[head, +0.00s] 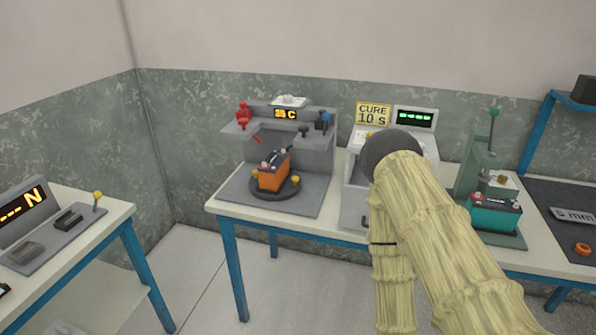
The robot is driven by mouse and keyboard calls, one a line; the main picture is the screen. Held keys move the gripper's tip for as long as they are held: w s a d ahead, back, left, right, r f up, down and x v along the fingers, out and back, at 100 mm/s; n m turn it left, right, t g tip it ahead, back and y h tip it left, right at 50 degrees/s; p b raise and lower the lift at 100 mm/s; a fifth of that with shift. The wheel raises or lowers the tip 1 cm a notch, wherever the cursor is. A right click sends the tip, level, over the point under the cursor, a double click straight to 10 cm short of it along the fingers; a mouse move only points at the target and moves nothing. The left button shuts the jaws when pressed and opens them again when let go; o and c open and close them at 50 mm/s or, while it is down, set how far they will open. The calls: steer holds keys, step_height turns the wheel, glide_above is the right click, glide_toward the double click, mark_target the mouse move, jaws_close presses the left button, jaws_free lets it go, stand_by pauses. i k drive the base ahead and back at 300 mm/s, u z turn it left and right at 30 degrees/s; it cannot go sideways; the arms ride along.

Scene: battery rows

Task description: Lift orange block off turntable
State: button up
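The orange block (270,178) has a dark top with small knobs or terminals on it. It sits on the round dark turntable (282,193), turned at an angle to the machine. The turntable is on the grey base of a machine with a lit amber display (287,114). Small yellow knobs show at the turntable's edge. My sleeved arm rises at the right of the picture, well apart from the block. My gripper is not in view, so whether it is open or shut does not show.
A red-handled post (243,116) and a blue-knobbed part (325,120) flank the block's machine. A grey box-shaped station (355,195) stands to its right, partly behind my arm. A teal block (494,213) sits in a press farther right. Floor is clear between the tables.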

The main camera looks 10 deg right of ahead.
mark_target(273, 173)
steer(key=z, duration=0.45)
steer(key=i, duration=0.35)
steer(key=u, duration=1.25)
